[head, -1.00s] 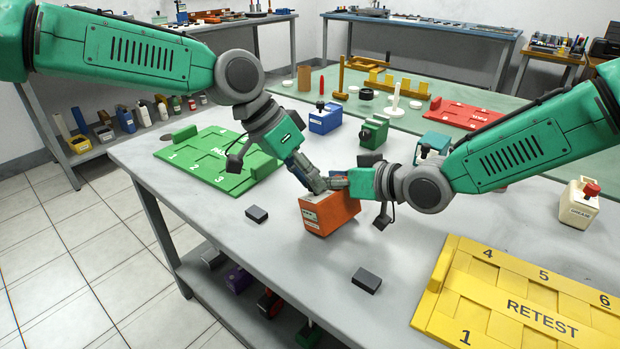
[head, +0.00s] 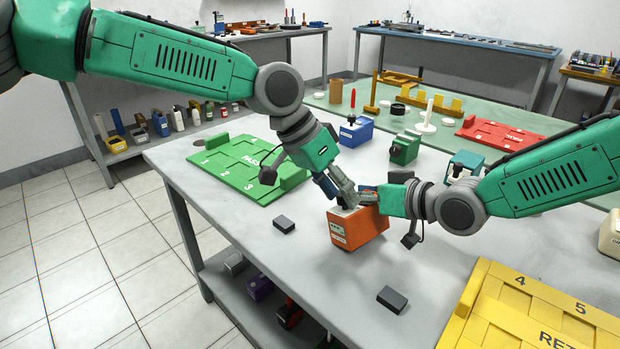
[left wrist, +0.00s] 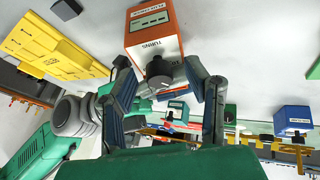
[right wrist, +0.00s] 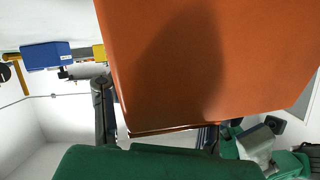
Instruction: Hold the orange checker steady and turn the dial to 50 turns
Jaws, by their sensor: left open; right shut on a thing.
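The orange checker (head: 358,228) stands on the grey table, near its middle. In the left wrist view, the checker (left wrist: 153,32) shows a white face marked TURNS with a black dial (left wrist: 159,70) on it. My left gripper (head: 345,200) is at the checker's top; in its wrist view the fingers (left wrist: 157,64) are open, one on each side of the dial, with visible gaps. My right gripper (head: 369,195) is shut on the checker from the right. The checker (right wrist: 200,60) fills much of the right wrist view and hides part of that gripper. The dial's reading is not legible.
Two dark blocks (head: 284,224) (head: 392,299) lie on the table near the checker. A green PASS tray (head: 240,172) is left, a yellow RETEST tray (head: 530,310) front right, a red tray (head: 505,135) behind. Blue (head: 356,132) and green (head: 405,148) devices stand behind my grippers.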

